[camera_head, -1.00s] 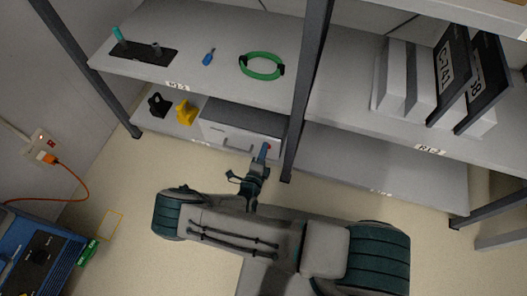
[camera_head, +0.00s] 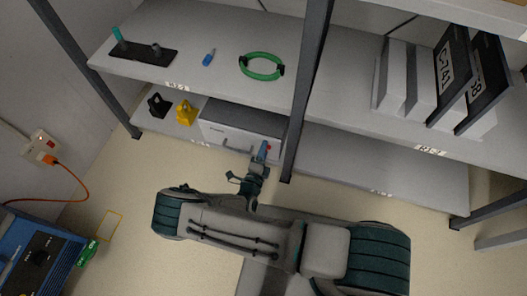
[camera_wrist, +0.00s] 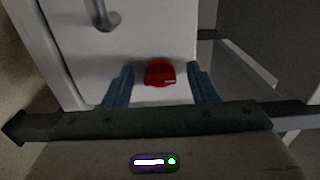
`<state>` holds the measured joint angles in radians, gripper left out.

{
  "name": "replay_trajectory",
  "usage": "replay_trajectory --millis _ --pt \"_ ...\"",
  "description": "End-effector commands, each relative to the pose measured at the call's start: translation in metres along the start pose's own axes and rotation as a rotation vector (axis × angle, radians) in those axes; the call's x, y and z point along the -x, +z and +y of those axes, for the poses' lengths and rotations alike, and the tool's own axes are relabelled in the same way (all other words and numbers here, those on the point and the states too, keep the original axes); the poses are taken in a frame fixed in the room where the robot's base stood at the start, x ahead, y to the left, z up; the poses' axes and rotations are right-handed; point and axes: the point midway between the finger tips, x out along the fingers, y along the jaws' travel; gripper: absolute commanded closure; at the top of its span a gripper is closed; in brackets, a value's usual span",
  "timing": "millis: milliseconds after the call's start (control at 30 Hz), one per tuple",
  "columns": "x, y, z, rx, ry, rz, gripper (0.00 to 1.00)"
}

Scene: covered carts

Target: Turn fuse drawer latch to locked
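The fuse drawer (camera_head: 225,134) is a light grey box with a handle on the lower shelf, left of the middle post. Its front face (camera_wrist: 140,45) fills the upper part of the wrist view, with a metal handle (camera_wrist: 103,15) at the top. The red latch (camera_wrist: 160,72) is on that face, and a bit of its red shows in the head view (camera_head: 270,148). My gripper (camera_wrist: 161,82) is open, with one blue finger on each side of the latch. A gap shows between each finger and the latch. The latch's lettering is too small to read.
The dark shelf post (camera_head: 305,95) stands just right of the drawer. A yellow object (camera_head: 186,112) and a black object (camera_head: 158,104) sit left of it. A green ring (camera_head: 262,66) lies on the shelf above. The floor at left holds a blue machine (camera_head: 35,250).

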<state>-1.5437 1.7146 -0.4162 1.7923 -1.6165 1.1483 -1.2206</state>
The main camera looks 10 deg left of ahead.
Motion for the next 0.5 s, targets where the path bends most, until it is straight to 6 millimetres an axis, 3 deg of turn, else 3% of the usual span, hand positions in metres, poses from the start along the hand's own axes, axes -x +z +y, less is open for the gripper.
replay_trajectory --millis 267,500 --pt "0.020 0.000 -0.001 0.001 0.002 -0.001 0.47" --pt "0.074 0.001 -0.002 0.001 0.003 -0.002 0.47"
